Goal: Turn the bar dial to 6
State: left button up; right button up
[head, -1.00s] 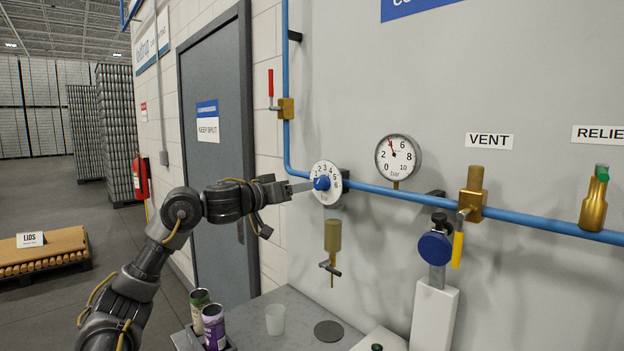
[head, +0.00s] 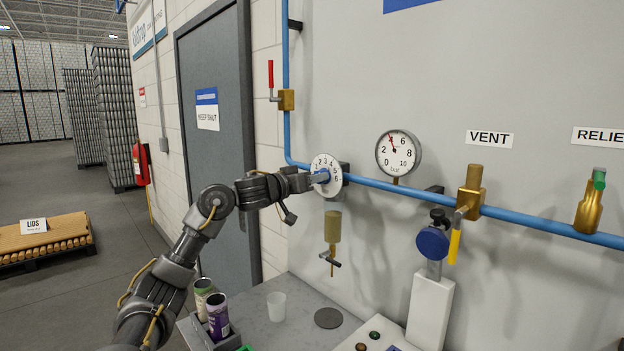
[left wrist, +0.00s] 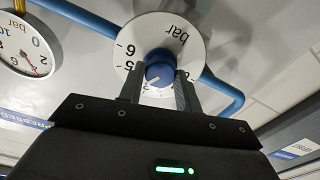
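The bar dial (head: 325,162) is a white numbered disc on the blue pipe, with a blue knob (left wrist: 159,72) at its centre. In the left wrist view the dial (left wrist: 196,42) appears upside down, with 5 and 6 on its left side. My left gripper (head: 320,178) is at the dial. In the left wrist view its two fingers (left wrist: 160,80) stand on either side of the knob, with little or no gap. Whether they press on it I cannot tell. The knob's pointer setting is not clear. My right gripper is out of view.
A pressure gauge (head: 398,153) right of the dial has its red needle near 4. A brass drain fitting (head: 333,227) hangs below the dial. A red-handled valve (head: 285,99) is above left. Cans (head: 217,312) and a cup (head: 276,306) stand on the table below.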

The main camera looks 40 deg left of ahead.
pick_arm(q)
jog(key=shift+c, duration=1.2)
jog(key=shift+a, duration=0.25)
jog(key=shift+c, duration=0.6)
jog(key=shift+d, duration=0.2)
jog(key=shift+d+f+m+b, duration=0.1)
jog(key=shift+m+b, duration=0.35)
jog(key=shift+m, duration=5.55)
